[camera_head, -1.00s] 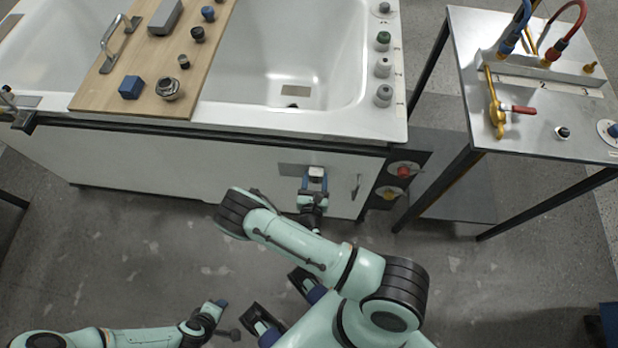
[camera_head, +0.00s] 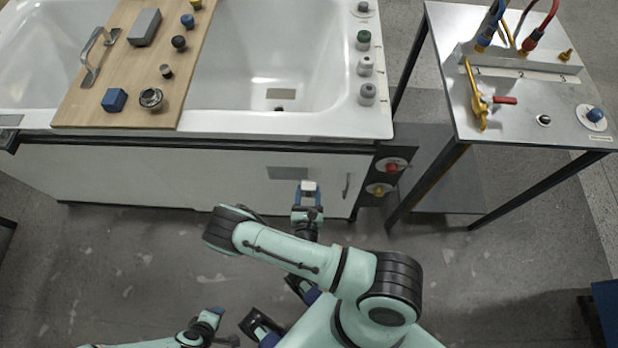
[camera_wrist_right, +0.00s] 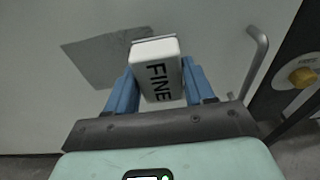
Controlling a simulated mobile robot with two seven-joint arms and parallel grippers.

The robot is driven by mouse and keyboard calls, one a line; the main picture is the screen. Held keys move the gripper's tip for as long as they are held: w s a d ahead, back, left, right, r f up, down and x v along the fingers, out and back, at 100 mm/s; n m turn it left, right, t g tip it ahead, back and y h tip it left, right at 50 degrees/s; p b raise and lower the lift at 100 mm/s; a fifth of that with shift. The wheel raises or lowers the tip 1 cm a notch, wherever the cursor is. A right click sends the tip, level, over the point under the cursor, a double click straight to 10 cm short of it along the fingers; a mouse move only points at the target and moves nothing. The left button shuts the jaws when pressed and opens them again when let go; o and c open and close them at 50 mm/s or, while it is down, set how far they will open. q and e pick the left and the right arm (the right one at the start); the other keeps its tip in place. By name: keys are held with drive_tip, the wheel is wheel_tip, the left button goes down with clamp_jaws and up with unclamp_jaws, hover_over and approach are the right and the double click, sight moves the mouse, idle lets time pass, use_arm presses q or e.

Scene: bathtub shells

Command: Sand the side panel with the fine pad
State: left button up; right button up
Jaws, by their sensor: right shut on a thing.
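The white side panel (camera_head: 170,178) is the front of the bathtub. A grey patch (camera_head: 287,173) on it also shows in the wrist view (camera_wrist_right: 100,62). My right gripper (camera_head: 308,193) is in front of the panel, below and right of the patch. In the wrist view its blue fingers are shut on the white fine pad (camera_wrist_right: 158,82), which is marked FINE. The pad's far edge faces the panel; I cannot tell if they touch. My left gripper (camera_head: 210,320) is low in the head view, away from the panel; its jaw opening is unclear.
A handle (camera_head: 346,186) sticks out right of the patch, with red and yellow knobs (camera_head: 381,189) beyond it. A wooden board (camera_head: 130,70) with several small parts lies across the tub. A metal table (camera_head: 520,110) with hoses stands at right.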

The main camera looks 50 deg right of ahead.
drive_tip(key=shift+v, duration=0.85)
drive_tip(key=shift+f, duration=0.15)
drive_tip(key=shift+f+v, duration=0.1)
drive_tip(key=shift+v, duration=0.65)
drive_tip(key=shift+f+v, duration=0.15)
drive_tip(key=shift+v, duration=0.6)
drive_tip(key=shift+a, duration=0.1)
